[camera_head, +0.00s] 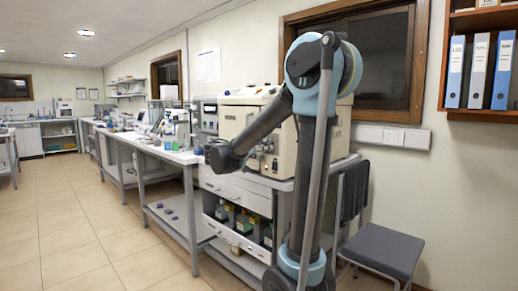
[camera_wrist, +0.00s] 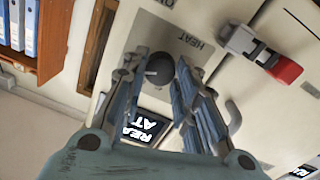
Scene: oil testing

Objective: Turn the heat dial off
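The heat dial (camera_wrist: 159,69) is a dark round knob on a grey plate marked HEAT in the wrist view. It sits on the pale front of a beige machine (camera_wrist: 262,100), which also shows in the head view (camera_head: 237,116). My gripper (camera_wrist: 161,60) is open, with one finger on each side of the dial. A gap seems to show between the dial and the fingers; I cannot tell if either touches it. A small dark display (camera_wrist: 148,130) with white letters lies beside the dial. In the head view my arm hides the dial.
A red-tipped switch or valve (camera_wrist: 262,53) juts out to the right of the fingers. A shelf with blue binders (camera_wrist: 22,25) stands at upper left. In the head view, a grey chair (camera_head: 380,245) stands right of my arm, and the tiled floor (camera_head: 80,235) at left is clear.

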